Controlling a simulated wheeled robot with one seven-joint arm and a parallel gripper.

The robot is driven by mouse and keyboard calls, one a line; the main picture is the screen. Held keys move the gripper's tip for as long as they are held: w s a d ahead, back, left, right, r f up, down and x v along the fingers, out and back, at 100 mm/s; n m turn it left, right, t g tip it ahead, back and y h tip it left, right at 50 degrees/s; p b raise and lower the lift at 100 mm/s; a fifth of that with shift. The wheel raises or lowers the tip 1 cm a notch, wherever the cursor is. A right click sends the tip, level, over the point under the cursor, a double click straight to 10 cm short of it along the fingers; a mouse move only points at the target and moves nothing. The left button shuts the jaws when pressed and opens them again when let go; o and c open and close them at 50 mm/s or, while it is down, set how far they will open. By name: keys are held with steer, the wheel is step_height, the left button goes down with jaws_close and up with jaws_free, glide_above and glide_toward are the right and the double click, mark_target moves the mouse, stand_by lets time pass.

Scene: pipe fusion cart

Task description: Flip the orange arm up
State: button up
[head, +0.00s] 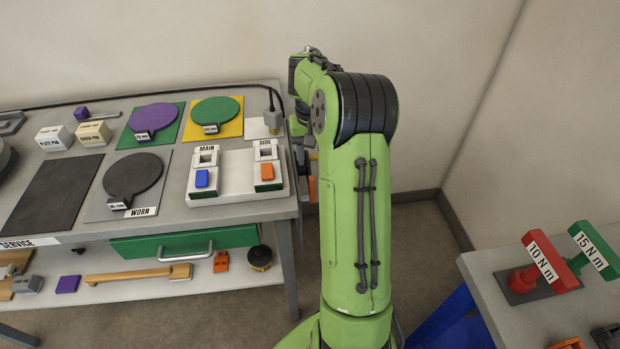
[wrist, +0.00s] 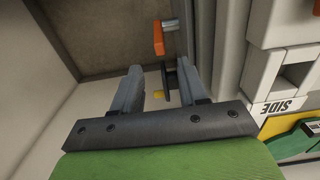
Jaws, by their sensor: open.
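The orange arm (wrist: 158,39) is a short orange bar at the top of the wrist view, next to the grey side of the table. In the head view a thin orange sliver, likely the same arm (head: 312,189), shows at the table's right edge, mostly hidden by my arm. My gripper (wrist: 158,68) is open, its two grey fingers apart with nothing gripped. The orange arm lies beyond the fingertips in the wrist view, apart from them. In the head view my arm's links hide most of the gripper.
The table carries a white switch panel (head: 221,194) marked MAIN and SIDE, with a blue and an orange rocker, close to its right edge. A second table (head: 520,318) with red and green torque tools stands at right. Floor shows between the tables.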

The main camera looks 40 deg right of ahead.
mark_target(311, 178)
step_height(311, 178, down, 7)
steer(key=shift+r+b, duration=0.1)
steer(key=shift+b, duration=0.9)
jaws_close()
